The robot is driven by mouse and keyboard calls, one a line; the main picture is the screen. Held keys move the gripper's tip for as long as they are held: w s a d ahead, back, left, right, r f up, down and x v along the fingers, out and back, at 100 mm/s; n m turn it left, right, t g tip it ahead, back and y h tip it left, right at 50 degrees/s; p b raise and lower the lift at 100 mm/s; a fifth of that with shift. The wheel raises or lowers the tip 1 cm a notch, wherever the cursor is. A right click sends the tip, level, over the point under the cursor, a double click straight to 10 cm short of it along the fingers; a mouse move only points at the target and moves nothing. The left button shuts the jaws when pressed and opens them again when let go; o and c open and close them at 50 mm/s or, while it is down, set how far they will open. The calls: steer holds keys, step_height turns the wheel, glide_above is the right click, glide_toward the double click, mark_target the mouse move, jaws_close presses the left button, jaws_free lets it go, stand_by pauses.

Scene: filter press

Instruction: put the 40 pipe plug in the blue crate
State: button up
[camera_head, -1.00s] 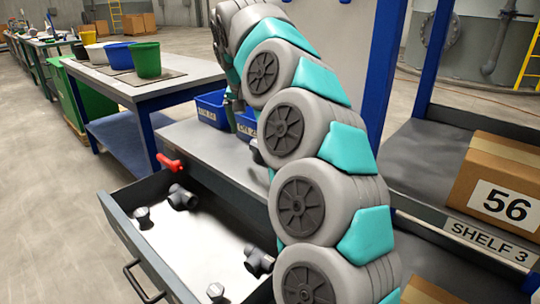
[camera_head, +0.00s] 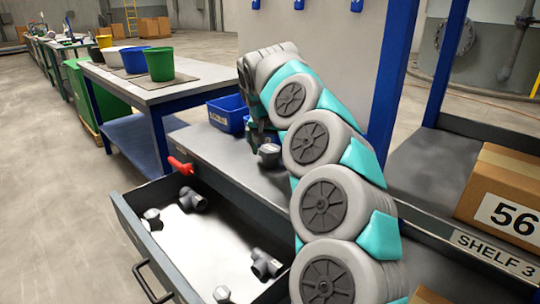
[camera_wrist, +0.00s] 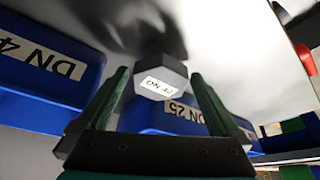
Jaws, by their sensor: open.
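A dark grey pipe plug (camera_head: 270,154) stands on the grey worktop behind the open drawer. In the wrist view the plug (camera_wrist: 162,72) carries an upside-down white label that seems to read DN 40. My gripper (camera_wrist: 159,80) is open, its two green fingers on either side of the plug's near end in that view; I cannot tell whether they touch it. In the head view my gripper (camera_head: 262,132) is partly hidden by my arm. A blue crate (camera_head: 226,115) stands behind it. The wrist view shows two blue crates, one labelled DN 25 (camera_wrist: 150,115), the other a partly cut-off DN 4 (camera_wrist: 30,100).
An open drawer (camera_head: 145,238) at the front holds several grey fittings. A red handle (camera_head: 180,166) lies at its back edge. A table (camera_head: 135,88) with buckets stands left. A blue post (camera_head: 388,85) and a shelf with a cardboard box (camera_head: 510,165) stand right.

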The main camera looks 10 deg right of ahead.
jaws_close()
stand_by(0.8)
steer(key=shift+r, duration=0.1)
